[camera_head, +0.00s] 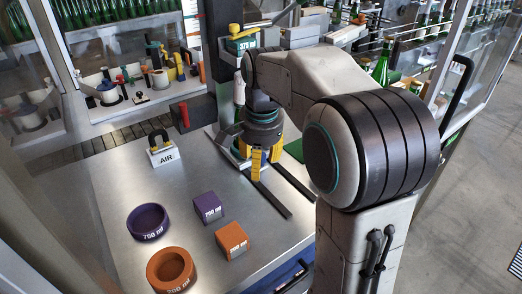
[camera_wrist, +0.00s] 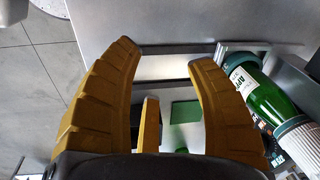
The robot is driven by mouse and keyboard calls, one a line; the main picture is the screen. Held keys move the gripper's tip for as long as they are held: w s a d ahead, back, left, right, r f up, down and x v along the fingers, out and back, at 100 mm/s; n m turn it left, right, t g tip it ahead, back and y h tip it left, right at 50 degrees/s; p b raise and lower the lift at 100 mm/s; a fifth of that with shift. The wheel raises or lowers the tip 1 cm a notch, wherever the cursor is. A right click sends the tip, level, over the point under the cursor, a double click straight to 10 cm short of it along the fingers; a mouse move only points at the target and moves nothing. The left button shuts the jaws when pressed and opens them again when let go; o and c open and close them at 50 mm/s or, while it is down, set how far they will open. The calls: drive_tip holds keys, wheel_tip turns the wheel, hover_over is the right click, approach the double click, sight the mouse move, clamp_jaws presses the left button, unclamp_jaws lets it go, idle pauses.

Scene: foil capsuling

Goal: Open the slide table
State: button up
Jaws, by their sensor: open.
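My gripper (camera_head: 262,164) points down over the steel worktop (camera_head: 110,205), its yellow fingers spread and empty. In the wrist view my gripper (camera_wrist: 165,54) is open, with a grey metal bar (camera_wrist: 172,66) showing between and beyond the fingertips. In the head view, two dark rails (camera_head: 271,198) run along the worktop just below and right of the fingers; they look like part of the slide table, but my arm hides much of that area. I cannot tell whether the fingers touch anything, or how far the slide stands open.
A green bottle (camera_wrist: 268,98) lies at the right in the wrist view. On the worktop are a purple ring (camera_head: 148,222), an orange ring (camera_head: 171,268), a purple block (camera_head: 208,207), an orange block (camera_head: 232,239) and an AIR block (camera_head: 163,154). The worktop's left middle is clear.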

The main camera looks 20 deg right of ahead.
drive_tip(key=w+d+f+m+p, duration=0.1)
drive_tip(key=w+d+m, duration=0.1)
drive_tip(key=w+m, duration=0.1)
drive_tip(key=w+d+f+m+g+p, duration=0.1)
drive_tip(key=w+d+m, duration=0.1)
drive_tip(key=w+m, duration=0.2)
drive_tip(key=w+d+f+m+p, duration=0.1)
drive_tip(key=w+d+f+m, duration=0.1)
drive_tip(key=w+m, duration=0.2)
drive_tip(key=shift+w+d+g+p, duration=0.15)
drive_tip(key=shift+w+d+p, duration=0.05)
drive_tip(key=shift+w, duration=0.5)
drive_tip(key=shift+w+d+g+p, duration=0.15)
drive_tip(key=shift+w+d, duration=0.05)
drive_tip(key=shift+w, duration=0.45)
drive_tip(key=shift+w+d+f+m, duration=0.3)
drive_tip(key=shift+w+f+m, duration=0.05)
drive_tip(key=shift+f+m, duration=0.15)
drive_tip(key=shift+f, duration=3.7)
drive_tip(key=shift+c, duration=0.5)
clamp_jaws()
